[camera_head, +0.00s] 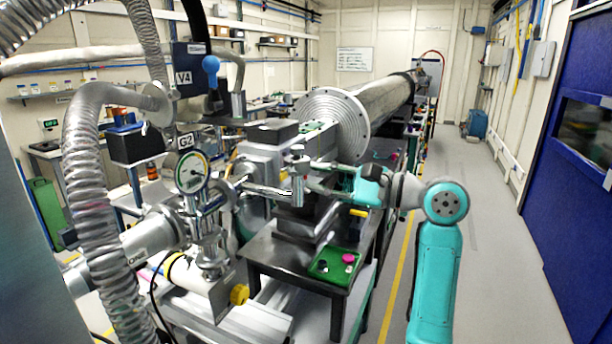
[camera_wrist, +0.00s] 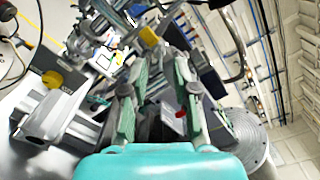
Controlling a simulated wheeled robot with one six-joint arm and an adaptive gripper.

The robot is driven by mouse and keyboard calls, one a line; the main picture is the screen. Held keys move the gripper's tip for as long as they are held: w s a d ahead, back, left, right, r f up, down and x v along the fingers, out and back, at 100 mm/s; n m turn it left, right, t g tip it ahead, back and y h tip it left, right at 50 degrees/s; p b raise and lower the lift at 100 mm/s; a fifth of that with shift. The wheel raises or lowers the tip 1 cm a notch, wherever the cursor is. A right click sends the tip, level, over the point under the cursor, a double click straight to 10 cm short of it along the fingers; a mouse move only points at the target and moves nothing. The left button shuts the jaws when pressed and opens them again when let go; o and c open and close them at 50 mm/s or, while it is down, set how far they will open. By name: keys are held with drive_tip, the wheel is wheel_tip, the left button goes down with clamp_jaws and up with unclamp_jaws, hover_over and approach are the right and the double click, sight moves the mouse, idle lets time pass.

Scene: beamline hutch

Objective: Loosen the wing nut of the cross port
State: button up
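The metal cross (camera_head: 213,228) with its clamped ports stands below the round gauge (camera_head: 191,173) marked G2, left of my gripper in the head view. I cannot make out a wing nut on it for certain. My gripper (camera_head: 305,184) reaches in from the right, beside a slim upright metal cylinder (camera_head: 297,188). In the wrist view my gripper (camera_wrist: 160,58) has its two fingers apart, with nothing held between them. A small yellow part (camera_wrist: 149,37) shows beyond the fingertips, apart from them. Clamps and pipes beyond it are small and cluttered.
A ribbed hose (camera_head: 90,200) hangs at left. The floor (camera_head: 480,250) at right is free.

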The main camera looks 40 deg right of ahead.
sight(295, 174)
drive_tip(key=shift+x, duration=1.7)
clamp_jaws()
